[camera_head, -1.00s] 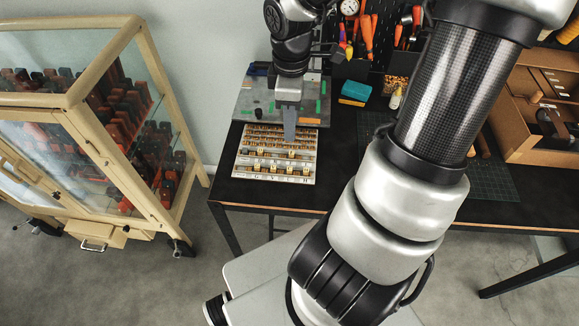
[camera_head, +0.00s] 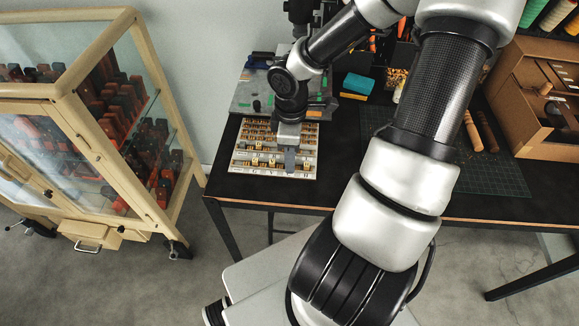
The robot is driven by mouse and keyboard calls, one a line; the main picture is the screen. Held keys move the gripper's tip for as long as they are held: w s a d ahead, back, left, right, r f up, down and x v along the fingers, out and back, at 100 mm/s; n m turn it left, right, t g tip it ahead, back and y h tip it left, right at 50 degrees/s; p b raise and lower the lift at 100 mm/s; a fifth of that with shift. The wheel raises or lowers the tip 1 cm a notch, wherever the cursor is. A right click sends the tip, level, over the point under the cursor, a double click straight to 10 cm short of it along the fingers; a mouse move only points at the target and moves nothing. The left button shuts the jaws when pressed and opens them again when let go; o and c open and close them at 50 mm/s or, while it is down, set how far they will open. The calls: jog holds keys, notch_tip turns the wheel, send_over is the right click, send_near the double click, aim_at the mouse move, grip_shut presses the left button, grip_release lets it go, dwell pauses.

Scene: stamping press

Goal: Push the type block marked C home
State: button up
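The type tray (camera_head: 236,167) is a pale board with rows of small brass-coloured type blocks, lying on the black bench. My gripper (camera_head: 290,160) is over the right part of the tray, pointing down, close above or at the front rows. Its fingers look like one narrow grey shape, so I cannot tell whether they are open or shut, or whether they touch a block. The letters on the blocks are too small to read, so I cannot pick out the block marked C. My gripper and wrist hide some blocks at the right.
A grey plate (camera_head: 246,97) with coloured pieces lies behind the tray. A teal box (camera_head: 357,84) stands at the back. A green cutting mat (camera_head: 490,172) and a wooden cabinet (camera_head: 535,100) are at the right. A glass-sided case (camera_head: 150,105) stands left of the bench.

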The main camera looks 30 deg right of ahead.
jog(key=shift+f, duration=0.7)
grip_shut()
jog(key=shift+r, duration=0.1)
notch_tip(320, 180, up, 9)
jog(key=p, duration=0.3)
jog(key=w+a+m, duration=0.7)
jog(key=a+m, duration=0.3)
jog(key=m, duration=0.1)
jog(key=shift+a+r, duration=0.35)
